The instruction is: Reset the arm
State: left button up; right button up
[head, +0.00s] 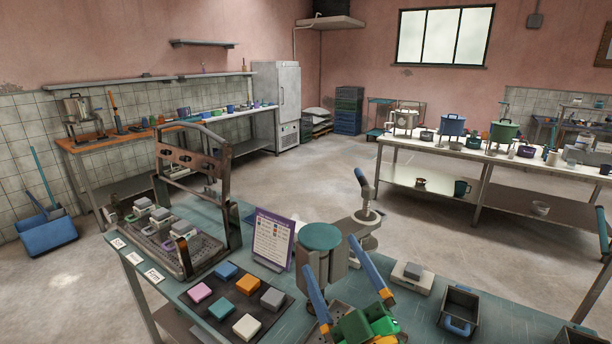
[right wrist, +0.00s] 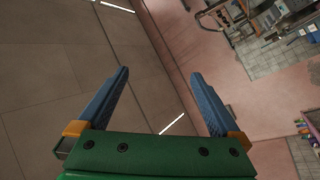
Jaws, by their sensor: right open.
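My right gripper (head: 330,254) is at the bottom centre of the head view, raised in front of the teal worktable. Its green palm is low, and its two blue fingers stand apart with nothing held between them. In the right wrist view the gripper (right wrist: 160,73) also shows its blue fingers spread and empty, with ceiling and pink wall beyond. My left gripper is not in the head view.
The teal table (head: 500,322) carries a dark mat (head: 232,313) with several coloured blocks, a purple sign (head: 272,238), a teal-topped canister (head: 320,238), a metal press frame (head: 232,190), a scale (head: 412,277) and a dark bin (head: 459,308). Open floor lies behind.

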jog(key=s+d+f+m+g+h, duration=0.3)
jog(key=d+f+m+g+h, duration=0.15)
jog(key=f, duration=0.55)
jog(key=s+d+f+m+g+h, duration=0.3)
jog(key=s+d+f+m+g, duration=0.15)
jog(key=f, duration=0.65)
jog(key=s+d+f+m+g, duration=0.1)
jog(key=s+d+f+g, duration=0.1)
jog(key=s+f+g, duration=0.35)
jog(key=s+d+f+g, duration=0.1)
jog(key=s+f+g, duration=0.1)
jog(key=s+f, duration=0.65)
jog(key=s+f+g+b, duration=0.1)
jog(key=s+f+b, duration=0.15)
jog(key=f, duration=0.75)
jog(key=s+f+g+b, duration=0.15)
jog(key=f+b, duration=0.25)
jog(key=f, duration=0.6)
jog(key=s+d+f+b, duration=0.2)
jog(key=s+f+b, duration=0.1)
jog(key=s+f, duration=0.9)
jog(key=shift+d+f, duration=0.25)
